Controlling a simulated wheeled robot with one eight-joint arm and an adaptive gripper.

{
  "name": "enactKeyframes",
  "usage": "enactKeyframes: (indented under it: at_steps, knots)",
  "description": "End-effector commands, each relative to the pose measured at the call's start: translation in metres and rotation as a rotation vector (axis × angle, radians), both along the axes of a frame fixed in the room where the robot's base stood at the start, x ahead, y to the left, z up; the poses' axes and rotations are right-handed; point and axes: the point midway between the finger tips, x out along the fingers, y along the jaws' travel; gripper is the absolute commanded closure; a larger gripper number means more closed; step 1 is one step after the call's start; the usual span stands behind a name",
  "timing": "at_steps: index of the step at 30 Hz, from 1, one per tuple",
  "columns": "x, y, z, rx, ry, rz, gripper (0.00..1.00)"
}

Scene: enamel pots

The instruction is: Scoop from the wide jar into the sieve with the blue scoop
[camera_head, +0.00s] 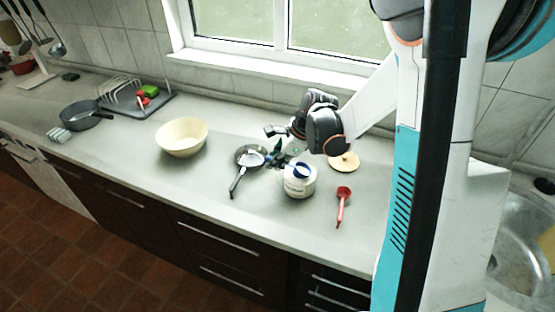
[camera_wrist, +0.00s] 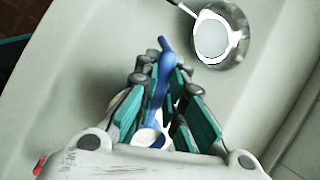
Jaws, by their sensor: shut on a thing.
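My gripper (camera_head: 280,158) is shut on the blue scoop (camera_wrist: 160,80); in the wrist view the scoop's handle lies between the teal finger pads (camera_wrist: 166,98). The scoop's bowl end, with something white at it, is at the bottom of that view. The wide white jar (camera_head: 298,188) stands on the counter, and the blue scoop end (camera_head: 301,171) shows at its mouth. I cannot tell how deep the scoop is. The sieve (camera_head: 249,156), round and metallic with a dark handle, lies left of the jar. It also shows in the wrist view (camera_wrist: 238,44), with a pale disc inside.
A red scoop (camera_head: 344,194) lies right of the jar, and a round tan lid (camera_head: 344,161) lies behind it. A cream bowl (camera_head: 182,138) stands left of the sieve. A dark pan (camera_head: 86,115) and a dish rack (camera_head: 125,92) are far left. The front counter strip is clear.

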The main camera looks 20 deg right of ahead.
Motion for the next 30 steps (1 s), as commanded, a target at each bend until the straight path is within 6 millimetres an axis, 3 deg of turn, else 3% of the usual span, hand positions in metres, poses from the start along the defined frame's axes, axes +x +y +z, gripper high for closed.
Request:
enactKeyframes:
  at_steps: [20, 30]
  knots:
    - [0.005, 0.017, 0.043, -0.113, 0.036, 0.004, 1.00]
    - [0.007, 0.021, 0.063, -0.254, 0.082, 0.005, 1.00]
